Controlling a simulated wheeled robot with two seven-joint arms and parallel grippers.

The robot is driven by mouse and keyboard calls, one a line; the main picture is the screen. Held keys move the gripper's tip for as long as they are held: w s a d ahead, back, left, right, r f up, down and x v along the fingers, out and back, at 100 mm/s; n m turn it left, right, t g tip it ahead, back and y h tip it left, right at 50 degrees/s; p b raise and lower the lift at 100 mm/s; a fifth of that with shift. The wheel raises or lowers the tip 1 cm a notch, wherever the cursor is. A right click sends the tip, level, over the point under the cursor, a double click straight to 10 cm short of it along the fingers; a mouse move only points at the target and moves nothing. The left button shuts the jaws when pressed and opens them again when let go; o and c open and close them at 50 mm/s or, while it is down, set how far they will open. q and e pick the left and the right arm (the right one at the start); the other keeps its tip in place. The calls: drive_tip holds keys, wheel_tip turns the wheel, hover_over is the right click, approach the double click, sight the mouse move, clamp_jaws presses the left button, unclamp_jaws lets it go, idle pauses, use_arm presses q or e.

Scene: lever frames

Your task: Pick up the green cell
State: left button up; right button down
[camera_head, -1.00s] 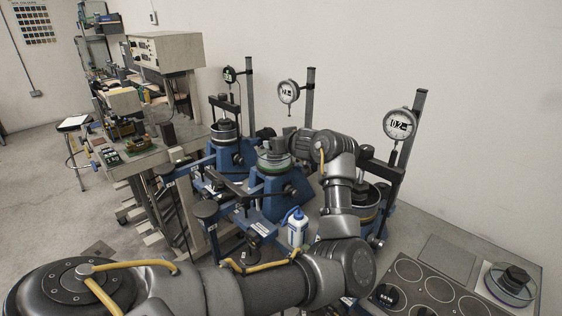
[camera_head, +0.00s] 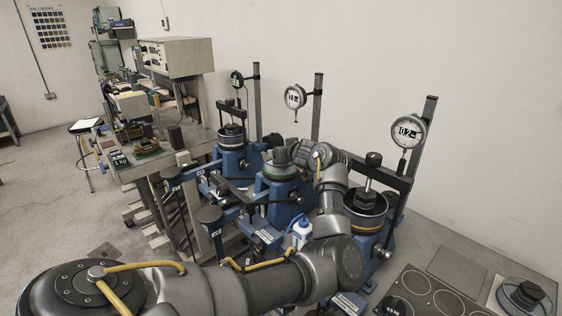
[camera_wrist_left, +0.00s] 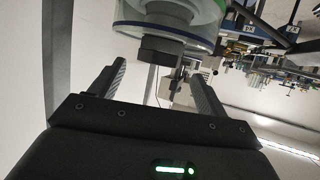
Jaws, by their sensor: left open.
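The green cell (camera_head: 278,172), a round dish with a green rim, sits on the middle blue loading frame (camera_head: 283,195) in the head view. My left gripper (camera_head: 284,154) is at the cell's top and partly hides it. In the left wrist view, my open left gripper (camera_wrist_left: 158,82) has one finger on each side of a dark block (camera_wrist_left: 160,50). This block sits against a clear round cell (camera_wrist_left: 168,22) with a blue band and a bit of green at its edge. I cannot tell whether the fingers touch the block. My right gripper is not in view.
Another blue frame (camera_head: 232,160) stands left of the cell, and a frame with a dark-topped cell (camera_head: 365,205) stands right. Dial gauges (camera_head: 295,97) hang on posts behind. A white bottle (camera_head: 300,229) stands in front. A tray with round recesses (camera_head: 432,295) lies front right.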

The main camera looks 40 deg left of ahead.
use_arm(q)
drive_tip(key=p+x, duration=0.2)
drive_tip(key=x, duration=0.2)
drive_tip(key=shift+w+a+f, duration=0.15)
drive_tip(key=shift+w+a, duration=0.05)
drive_tip(key=shift+a, duration=0.05)
drive_tip(key=shift+w+a+f, duration=0.1)
drive_tip(key=shift+a+f, duration=0.05)
drive_tip(key=shift+c, duration=0.6)
drive_tip(key=c, duration=1.4)
clamp_jaws()
drive_tip(key=shift+r, duration=0.25)
drive_tip(key=shift+r+b, duration=0.5)
drive_tip(key=shift+b, duration=0.15)
drive_tip(key=s+d+r+b, duration=0.5)
drive_tip(key=s+r, duration=0.6)
drive_tip(key=s, duration=0.2)
drive_tip(key=shift+d+r, duration=0.2)
drive_tip(key=shift+r, duration=0.2)
